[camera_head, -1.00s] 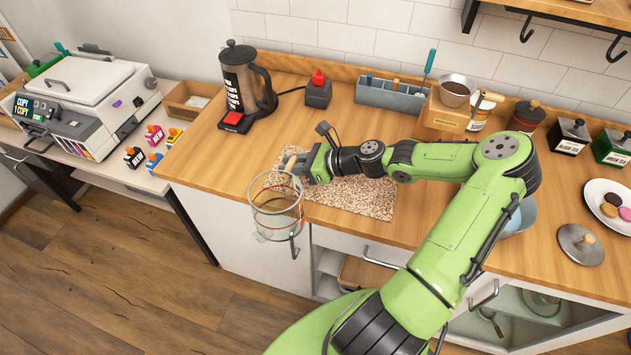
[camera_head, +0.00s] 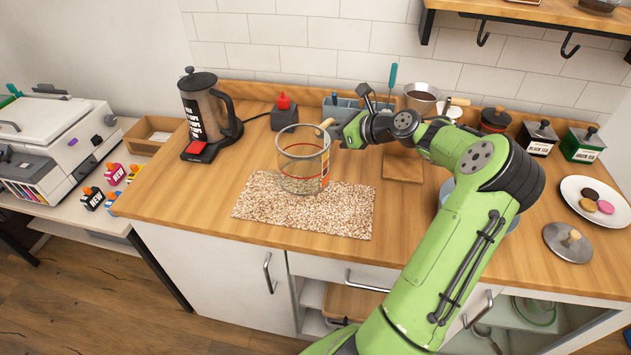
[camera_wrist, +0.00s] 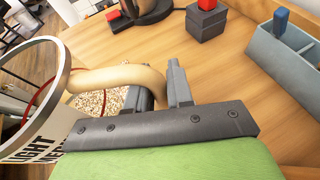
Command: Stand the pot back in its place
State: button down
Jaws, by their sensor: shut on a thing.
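My gripper (camera_head: 337,131) is at the pot's right side, shut on the handle. The wrist view shows the handle (camera_wrist: 115,78) reaching between the fingers (camera_wrist: 165,92) and the pot's rim (camera_wrist: 55,85) at the left edge. The pot looks upright over the speckled mat (camera_head: 350,215). I cannot tell whether its base touches the mat.
A dark jug (camera_head: 203,108) on a base with a red switch stands left. A red-topped grey box (camera_head: 284,112) and a blue-grey organiser (camera_head: 345,104) are behind. A steel pan (camera_head: 421,98) and canisters stand right. The counter's front left is clear.

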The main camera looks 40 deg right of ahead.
notch_tip(320, 180, down, 8)
jog(key=b, duration=0.2)
jog(key=shift+b, duration=0.4)
jog(key=shift+r, duration=0.1)
jog(key=c, duration=1)
grip_release()
jog(key=p+v, duration=0.3)
jog(key=v, duration=0.9)
jog(key=shift+p, duration=0.35)
